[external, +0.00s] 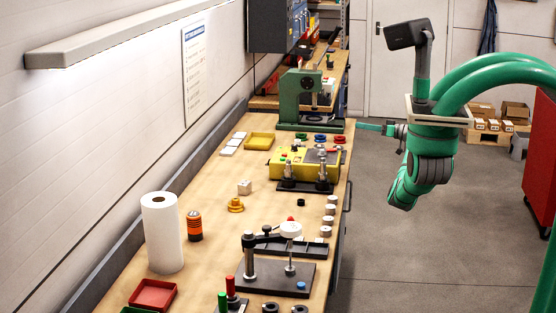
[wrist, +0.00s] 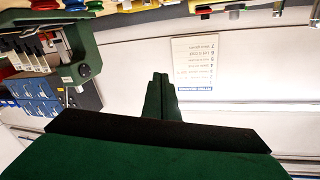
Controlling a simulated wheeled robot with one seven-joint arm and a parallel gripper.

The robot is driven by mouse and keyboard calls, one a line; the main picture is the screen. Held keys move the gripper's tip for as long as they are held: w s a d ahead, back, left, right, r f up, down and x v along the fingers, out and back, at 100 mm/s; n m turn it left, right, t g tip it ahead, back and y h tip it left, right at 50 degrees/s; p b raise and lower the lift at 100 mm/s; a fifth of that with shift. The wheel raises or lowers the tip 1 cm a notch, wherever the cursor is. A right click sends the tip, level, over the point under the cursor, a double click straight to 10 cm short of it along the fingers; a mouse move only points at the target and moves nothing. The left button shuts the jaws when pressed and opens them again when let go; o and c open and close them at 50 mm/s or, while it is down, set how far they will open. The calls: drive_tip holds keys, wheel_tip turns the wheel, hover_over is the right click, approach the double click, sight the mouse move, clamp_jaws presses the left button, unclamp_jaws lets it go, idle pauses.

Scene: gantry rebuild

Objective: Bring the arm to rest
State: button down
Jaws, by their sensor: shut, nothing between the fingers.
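My green arm (external: 432,150) hangs over the floor at the right of the workbench in the external view, its elbow low and a dark camera head raised above it. My gripper (external: 360,126) points left toward the bench's right edge, close to the green press (external: 305,98). How far it is from the press is hard to tell. In the wrist view my gripper (wrist: 160,77) shows its two fingers together, with nothing between them. That view is upside down and shows the wall with a printed notice (wrist: 205,62) beyond the fingers.
The workbench (external: 215,185) carries a yellow fixture box (external: 305,163), a paper roll (external: 162,232), a black clamp stand (external: 265,272) and trays. A red cabinet (external: 542,160) stands at the right. Cardboard boxes (external: 497,115) sit behind my arm. The floor beside the bench is clear.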

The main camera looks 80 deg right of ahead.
drive_tip(key=s+d+f+m+g+h, duration=0.3)
drive_tip(key=d+f+m+h, duration=0.6)
drive_tip(key=f+m, duration=0.5)
drive_tip(key=w+a+f+m+g+y, duration=0.1)
drive_tip(key=a+f+g, duration=0.15)
drive_tip(key=f, duration=0.55)
drive_tip(key=w+a+f+m+g, duration=0.1)
drive_tip(key=w+a+f, duration=0.15)
drive_tip(key=f, duration=0.45)
drive_tip(key=a+f+n+g+y, duration=0.3)
drive_tip(key=a+f+n+g, duration=0.15)
drive_tip(key=a+f, duration=1.35)
drive_tip(key=w+a+r+n+t+y, duration=0.1)
drive_tip(key=a+r+n+t, duration=0.3)
drive_tip(key=a, duration=1.3)
drive_tip(key=w+a+r+n+y, duration=0.1)
drive_tip(key=a+n, duration=0.6)
drive_tip(key=a, duration=1)
drive_tip(key=s+a+r+n+t+y, duration=0.2)
drive_tip(key=s+a+r+n+y, duration=0.1)
drive_tip(key=a+r, duration=0.7)
drive_tip(key=s+a+r+n+t+y, duration=0.2)
drive_tip(key=a+r, duration=0.8)
drive_tip(key=a, duration=0.8)
drive_tip(key=shift+s+a+r+n+t+y, duration=0.25)
drive_tip(key=shift+s+n+y, duration=0.3)
drive_tip(key=shift+s+y, duration=0.5)
